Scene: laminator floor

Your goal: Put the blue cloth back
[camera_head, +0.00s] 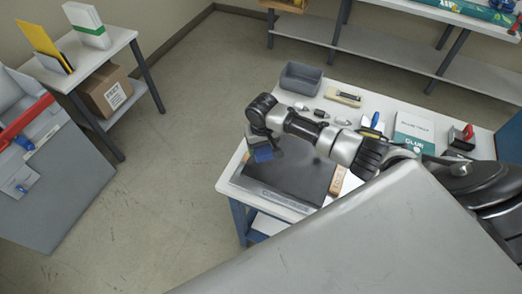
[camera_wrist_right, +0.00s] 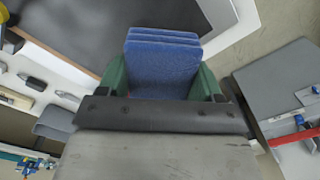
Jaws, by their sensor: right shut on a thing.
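The blue cloth (camera_head: 263,154) looks like a folded stack with several layers. My right gripper (camera_head: 258,142) is shut on it and holds it over the left part of a dark mat (camera_head: 300,178) on the white work table. In the right wrist view the blue cloth (camera_wrist_right: 163,62) sits between the two green fingers of my right gripper (camera_wrist_right: 163,82). I cannot tell whether the cloth touches the mat. My left gripper is not in view.
A grey bin (camera_head: 300,78) stands at the table's back left corner. Several small tools, a wooden block (camera_head: 338,181) and a glue box (camera_head: 414,130) lie along the right. A side table (camera_head: 95,55) with a cardboard box (camera_head: 105,92) stands at the left. The floor between is clear.

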